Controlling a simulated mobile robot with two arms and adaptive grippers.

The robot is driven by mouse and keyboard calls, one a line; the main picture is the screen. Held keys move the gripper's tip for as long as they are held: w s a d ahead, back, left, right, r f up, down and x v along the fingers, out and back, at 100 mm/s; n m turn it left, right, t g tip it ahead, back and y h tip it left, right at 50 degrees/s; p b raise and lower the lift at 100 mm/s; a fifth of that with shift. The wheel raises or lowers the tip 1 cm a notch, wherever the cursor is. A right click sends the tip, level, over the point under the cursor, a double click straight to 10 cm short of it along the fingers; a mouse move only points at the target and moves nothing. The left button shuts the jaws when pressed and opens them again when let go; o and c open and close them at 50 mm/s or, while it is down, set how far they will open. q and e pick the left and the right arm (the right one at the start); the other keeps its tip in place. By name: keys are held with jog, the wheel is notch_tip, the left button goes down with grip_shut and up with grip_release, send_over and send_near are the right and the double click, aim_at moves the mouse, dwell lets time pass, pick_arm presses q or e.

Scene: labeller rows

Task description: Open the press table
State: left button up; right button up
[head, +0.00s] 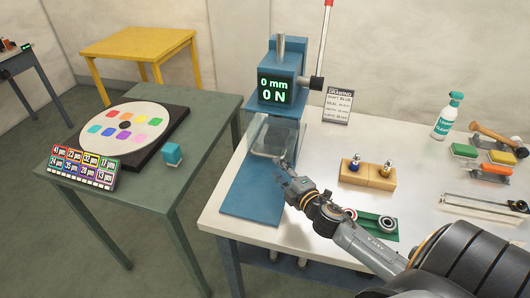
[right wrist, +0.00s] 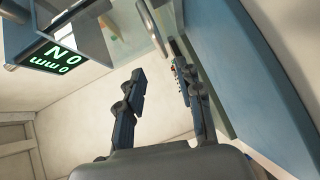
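The blue press (head: 278,95) stands at the left end of the white table (head: 330,215); its display reads 0 mm and 0 N. A clear guard panel (head: 270,137) is at its front, above the blue base plate (head: 252,195). The panel's edge also shows in the right wrist view (right wrist: 148,22). My right gripper (head: 285,172) is just in front of the panel's lower right part. In the right wrist view its fingers are apart with nothing seen between them (right wrist: 165,95). I cannot tell whether a fingertip touches the panel. My left gripper is out of view.
A wooden block (head: 367,177) with two small parts and a green tray (head: 376,226) lie right of the gripper. A drawing card (head: 338,105) stands behind. A spray bottle (head: 448,116) and tools are at the right.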

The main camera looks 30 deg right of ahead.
aim_at(265, 155)
jog(key=w, duration=0.4)
jog(key=shift+w+d+f, duration=0.1)
jog(key=shift+d+f, duration=0.2)
jog(key=shift+d, duration=0.05)
jog(key=w, duration=0.3)
jog(key=w+p, duration=0.1)
jog(key=shift+w+d+f, duration=0.15)
jog(key=shift+w+f, duration=0.15)
jog(key=shift+f, duration=0.1)
jog(key=shift+w, duration=0.25)
jog(key=shift+w+f, duration=0.15)
jog(key=shift+w, duration=0.05)
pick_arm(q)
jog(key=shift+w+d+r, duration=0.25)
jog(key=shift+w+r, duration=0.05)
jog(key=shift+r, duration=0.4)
pick_arm(e)
jog(key=shift+s, duration=0.1)
grip_shut()
